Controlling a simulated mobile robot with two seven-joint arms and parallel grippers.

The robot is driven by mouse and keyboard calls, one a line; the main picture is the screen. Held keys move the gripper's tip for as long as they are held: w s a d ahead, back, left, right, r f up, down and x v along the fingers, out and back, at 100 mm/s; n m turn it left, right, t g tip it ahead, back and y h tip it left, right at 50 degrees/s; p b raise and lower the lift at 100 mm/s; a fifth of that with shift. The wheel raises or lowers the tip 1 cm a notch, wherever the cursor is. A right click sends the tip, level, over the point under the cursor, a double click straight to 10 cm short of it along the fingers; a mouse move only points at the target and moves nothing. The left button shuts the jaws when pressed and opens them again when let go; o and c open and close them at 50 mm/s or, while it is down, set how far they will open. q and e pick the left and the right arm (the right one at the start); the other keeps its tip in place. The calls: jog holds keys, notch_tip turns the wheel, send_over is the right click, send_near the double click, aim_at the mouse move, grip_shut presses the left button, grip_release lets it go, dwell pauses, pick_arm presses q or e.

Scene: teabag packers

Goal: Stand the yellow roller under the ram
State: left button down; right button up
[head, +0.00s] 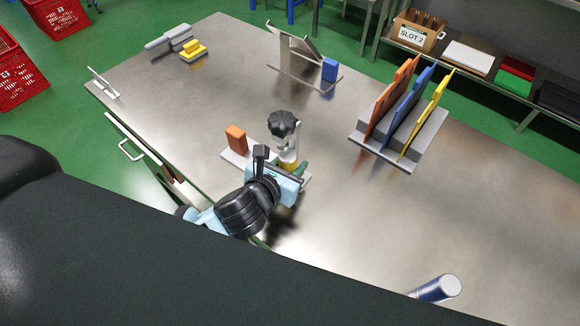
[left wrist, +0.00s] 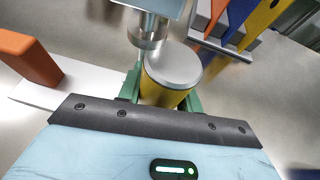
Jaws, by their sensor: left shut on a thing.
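The yellow roller (left wrist: 165,96) has a grey top and stands about upright between the green fingers of my left gripper (left wrist: 165,102). It also shows in the head view (head: 287,158), partly hidden by the gripper. My left gripper (head: 289,168) is shut on it. The metal ram (left wrist: 148,33) hangs close to the roller's top, on the far side and a little left in the left wrist view; exact height gap cannot be told. The press has a black knob (head: 282,122) and a white base plate (head: 236,158). My right gripper is not in view.
An orange block (head: 236,138) stands on the plate's left end. A rack (head: 425,135) with orange, blue and yellow boards is behind right. A blue block (head: 329,69) stands at the back.

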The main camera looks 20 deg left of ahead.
pick_arm(q)
jog(key=shift+s+f, duration=0.1)
jog(key=shift+f, duration=0.6)
jog(key=shift+f, duration=0.2)
jog(key=c, duration=0.9)
grip_release()
jog(key=shift+c, duration=0.2)
jog(key=shift+r, duration=0.25)
jog(key=v, duration=1.2)
